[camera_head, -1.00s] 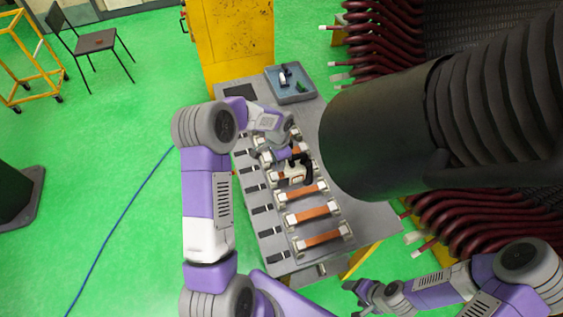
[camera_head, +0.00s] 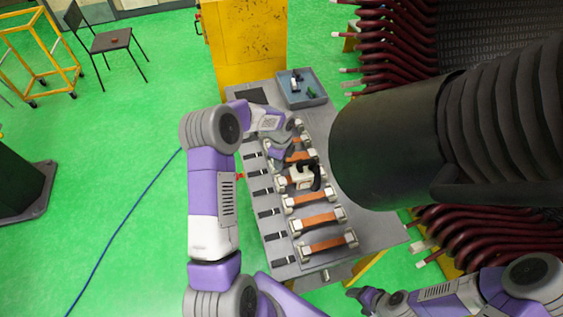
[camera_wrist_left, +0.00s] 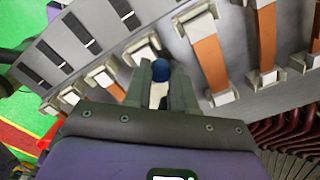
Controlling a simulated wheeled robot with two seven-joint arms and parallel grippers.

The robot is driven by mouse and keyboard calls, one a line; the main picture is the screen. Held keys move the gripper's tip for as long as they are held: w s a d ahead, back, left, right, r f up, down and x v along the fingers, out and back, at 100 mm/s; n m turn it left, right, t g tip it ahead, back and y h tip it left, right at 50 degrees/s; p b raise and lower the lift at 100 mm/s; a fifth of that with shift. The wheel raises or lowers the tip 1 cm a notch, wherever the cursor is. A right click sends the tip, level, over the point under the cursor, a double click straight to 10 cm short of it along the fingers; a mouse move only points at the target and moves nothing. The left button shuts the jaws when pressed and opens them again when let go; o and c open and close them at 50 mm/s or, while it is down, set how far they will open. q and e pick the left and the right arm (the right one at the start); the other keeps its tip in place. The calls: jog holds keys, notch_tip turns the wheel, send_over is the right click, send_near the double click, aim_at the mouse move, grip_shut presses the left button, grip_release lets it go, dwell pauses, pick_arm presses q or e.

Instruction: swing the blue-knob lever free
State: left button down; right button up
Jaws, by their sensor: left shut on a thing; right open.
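The blue knob (camera_wrist_left: 151,70) shows between the fingers of my left gripper (camera_wrist_left: 154,82) in the left wrist view. The fingers are shut on it, and a pale part of the lever (camera_wrist_left: 157,95) shows below it. The lever's lower end is hidden by the fingers and palm. In the head view my left gripper (camera_head: 302,178) is over the middle of the grey bench, and the knob cannot be made out there. My right gripper (camera_head: 366,298) is open and empty at the bottom, off the bench's front edge.
The grey bench (camera_head: 372,228) carries a row of copper-coloured bars (camera_head: 320,220) in pale holders and black slots beside them. A blue-grey tray (camera_head: 303,101) with small parts stands at its far end. A large black cylinder (camera_head: 385,150) hangs close on the right.

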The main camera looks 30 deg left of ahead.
pick_arm(q)
jog(key=shift+w+a+m, duration=0.15)
jog(key=shift+m, duration=0.25)
dwell(0.3)
jog(key=c, duration=0.9)
grip_release()
jog(key=shift+r, duration=0.1)
notch_tip(320, 180, up, 7)
jog(key=shift+r, duration=0.2)
